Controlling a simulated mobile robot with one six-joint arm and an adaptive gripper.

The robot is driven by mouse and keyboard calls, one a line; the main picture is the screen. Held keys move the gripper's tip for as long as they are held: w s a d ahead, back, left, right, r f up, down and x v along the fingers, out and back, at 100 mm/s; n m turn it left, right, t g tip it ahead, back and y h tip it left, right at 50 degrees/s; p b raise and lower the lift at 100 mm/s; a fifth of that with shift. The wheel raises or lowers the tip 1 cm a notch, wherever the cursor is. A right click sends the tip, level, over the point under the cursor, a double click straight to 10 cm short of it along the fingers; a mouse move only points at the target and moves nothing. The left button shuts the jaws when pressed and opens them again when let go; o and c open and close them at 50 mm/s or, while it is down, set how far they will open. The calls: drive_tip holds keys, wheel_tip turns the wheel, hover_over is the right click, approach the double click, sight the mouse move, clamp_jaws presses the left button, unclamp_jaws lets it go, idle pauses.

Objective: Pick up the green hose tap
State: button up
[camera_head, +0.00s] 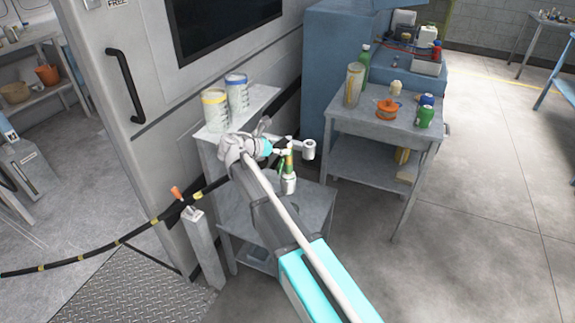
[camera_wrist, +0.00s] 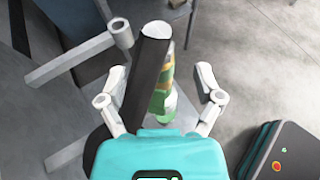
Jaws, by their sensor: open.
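A slim green piece with yellow and white parts (camera_head: 289,182) stands upright over the small grey table (camera_head: 315,203) in the head view; I take it for the green hose tap. In the wrist view the green piece (camera_wrist: 162,98) shows between the spread fingers of my gripper (camera_wrist: 161,84), partly hidden by a dark cylinder (camera_wrist: 145,70) with a pale round top. My gripper (camera_head: 284,147) is open, beside the upper part of the green piece. I cannot tell whether the fingers touch it.
A pale grey cylinder (camera_head: 309,150) sits close right of my gripper. Two jars (camera_head: 214,109) stand on a shelf behind. A grey side table (camera_head: 345,118) at right holds bottles, cans and an orange reel (camera_head: 386,109). Floor at right is clear.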

sight(285, 146)
drive_tip(key=shift+b+x, duration=0.55)
drive_tip(key=shift+x, duration=1.35)
drive_tip(key=shift+w+a+r, duration=0.1)
clamp_jaws()
